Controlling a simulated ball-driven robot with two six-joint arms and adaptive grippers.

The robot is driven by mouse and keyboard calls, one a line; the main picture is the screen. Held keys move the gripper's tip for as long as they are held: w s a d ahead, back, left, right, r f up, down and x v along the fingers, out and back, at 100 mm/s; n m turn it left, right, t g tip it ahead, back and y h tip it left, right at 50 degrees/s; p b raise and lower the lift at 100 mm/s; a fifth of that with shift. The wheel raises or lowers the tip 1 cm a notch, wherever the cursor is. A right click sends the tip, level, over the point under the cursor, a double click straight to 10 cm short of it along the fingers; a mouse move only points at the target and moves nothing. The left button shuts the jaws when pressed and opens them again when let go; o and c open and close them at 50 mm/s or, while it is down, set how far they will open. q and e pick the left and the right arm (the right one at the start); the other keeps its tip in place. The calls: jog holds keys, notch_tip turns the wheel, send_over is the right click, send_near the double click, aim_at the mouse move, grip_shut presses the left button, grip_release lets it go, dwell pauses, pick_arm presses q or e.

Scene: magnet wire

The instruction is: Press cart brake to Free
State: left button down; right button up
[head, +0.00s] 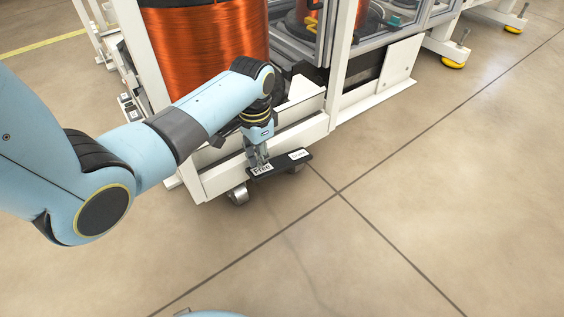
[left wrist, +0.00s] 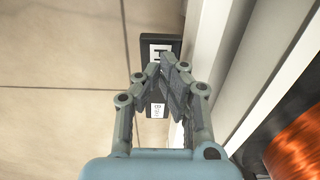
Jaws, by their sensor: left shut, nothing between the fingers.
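The cart brake is a black pedal bar (head: 281,166) low at the cart's near corner. It bears a white "Free" label (head: 262,170) at its left end and another white label (head: 299,155) at its right end. In the left wrist view the shut fingertips (left wrist: 168,66) lie over the pedal, just beside a partly hidden label (left wrist: 160,51); the label reading "Brak" (left wrist: 157,110) shows between the fingers. I cannot tell whether the fingertips touch the pedal. My right gripper is not in view.
The white cart frame (head: 265,147) rises right behind the pedal and carries a large copper wire spool (head: 205,45). The tiled floor (head: 400,220) in front and to the right is clear.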

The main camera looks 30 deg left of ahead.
aim_at(260, 170)
pick_arm(q)
jog(key=shift+f+b, duration=0.9)
jog(key=shift+f, duration=1.2)
notch_tip(260, 170, up, 8)
jog(key=p, duration=0.7)
jog(key=shift+w, duration=0.1)
jog(key=shift+r+p, duration=0.25)
jog(key=shift+p, duration=0.3)
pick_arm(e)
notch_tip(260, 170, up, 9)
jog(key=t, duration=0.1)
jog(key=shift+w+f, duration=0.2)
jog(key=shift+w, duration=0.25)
pick_arm(q)
jog(key=shift+f, duration=0.15)
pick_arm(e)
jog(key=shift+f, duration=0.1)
